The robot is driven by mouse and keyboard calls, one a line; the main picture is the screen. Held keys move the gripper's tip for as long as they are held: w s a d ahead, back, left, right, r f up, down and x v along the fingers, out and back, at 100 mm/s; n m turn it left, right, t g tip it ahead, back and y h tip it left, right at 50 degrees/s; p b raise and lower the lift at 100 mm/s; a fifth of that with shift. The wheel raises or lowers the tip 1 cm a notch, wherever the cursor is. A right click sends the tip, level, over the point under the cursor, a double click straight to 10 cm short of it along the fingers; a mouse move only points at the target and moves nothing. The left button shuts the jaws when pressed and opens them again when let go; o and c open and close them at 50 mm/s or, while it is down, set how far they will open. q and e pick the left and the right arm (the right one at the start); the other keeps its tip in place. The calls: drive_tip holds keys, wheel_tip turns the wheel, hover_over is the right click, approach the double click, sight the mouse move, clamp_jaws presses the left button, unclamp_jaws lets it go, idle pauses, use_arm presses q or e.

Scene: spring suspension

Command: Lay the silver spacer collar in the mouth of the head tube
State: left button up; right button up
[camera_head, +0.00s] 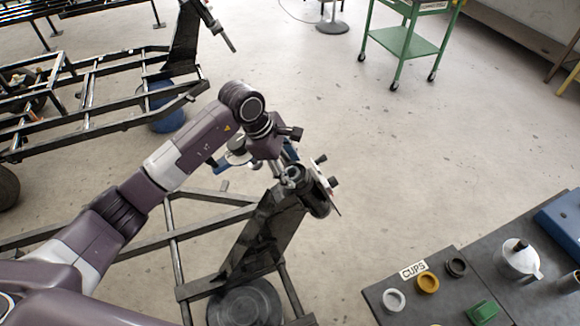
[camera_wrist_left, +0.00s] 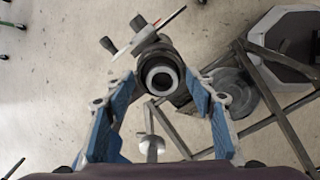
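The dark head tube (camera_head: 316,200) stands at the top of the tilted black frame. In the left wrist view, its round mouth (camera_wrist_left: 150,60) faces the camera. A pale ring (camera_wrist_left: 158,71) with a dark hole lies inside the dark rim; it looks like the silver spacer collar, though its seating depth cannot be told. My left gripper (camera_head: 264,168) is above the tube. In the left wrist view, its blue fingers (camera_wrist_left: 162,92) are spread wide, one on each side of the mouth, and hold nothing that I can see. My right gripper is out of view.
A dark table at lower right has a CUPS label (camera_head: 414,270), a silver ring (camera_head: 393,301), a gold ring (camera_head: 428,283), a dark ring (camera_head: 456,267) and a green part (camera_head: 482,312). A green cart (camera_head: 405,42) stands behind. Open floor lies between.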

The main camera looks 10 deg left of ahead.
use_arm(q)
drive_tip(key=v, duration=1.2)
